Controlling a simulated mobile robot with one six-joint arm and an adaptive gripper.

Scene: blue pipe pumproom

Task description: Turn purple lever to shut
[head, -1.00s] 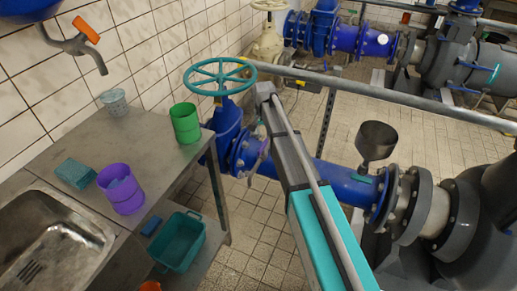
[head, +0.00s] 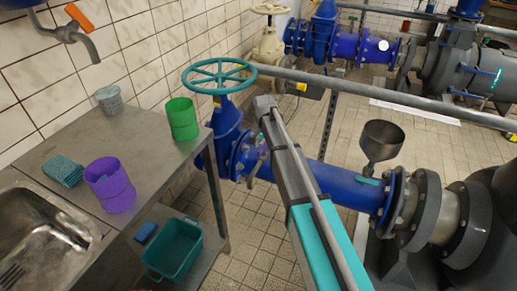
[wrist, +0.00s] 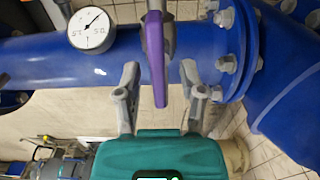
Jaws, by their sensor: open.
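The purple lever (wrist: 157,62) shows in the wrist view in front of a blue pipe (wrist: 190,45), its long flat handle pointing down the picture. Its upper end meets a grey fitting on the pipe. My gripper (wrist: 160,75) is open, with one grey finger on each side of the lever's lower part. Gaps show between the lever and both fingers. In the head view my arm reaches toward the blue pipe (head: 340,187) and largely hides the gripper and lever.
A round gauge (wrist: 91,31) sits left of the lever, and a bolted flange (wrist: 232,50) is to its right. In the head view, a teal handwheel (head: 219,75) stands above the valve. A grey rail (head: 400,92) crosses behind my arm. A metal table (head: 60,150) stands left.

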